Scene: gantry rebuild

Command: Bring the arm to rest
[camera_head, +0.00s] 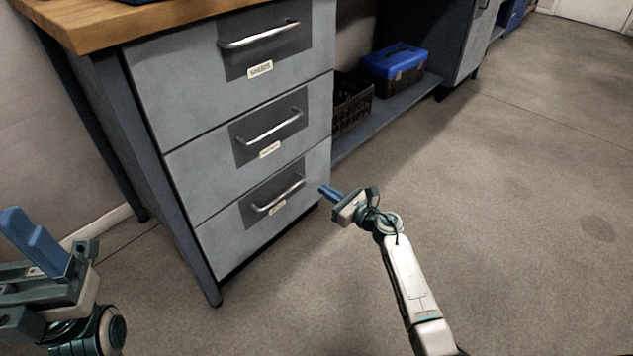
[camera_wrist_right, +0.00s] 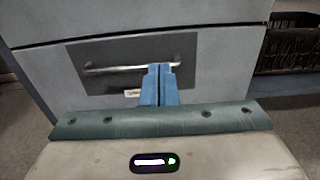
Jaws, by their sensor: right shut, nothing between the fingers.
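My right gripper (camera_head: 328,193) is shut and empty in the head view, in front of the bottom drawer's right edge and apart from it. In the right wrist view its blue fingers (camera_wrist_right: 160,85) are together, in line with a drawer handle (camera_wrist_right: 128,66); contact cannot be told from that view. My left gripper (camera_head: 35,240) is at the lower left of the head view. One blue finger shows clearly, and its opening cannot be judged.
A grey drawer cabinet (camera_head: 188,148) with a wooden top (camera_head: 110,27) stands at left, its drawers closed. A low shelf (camera_head: 395,108) holds a black crate (camera_head: 352,104) and a blue-lidded toolbox (camera_head: 394,68). The floor (camera_head: 530,200) at right is clear.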

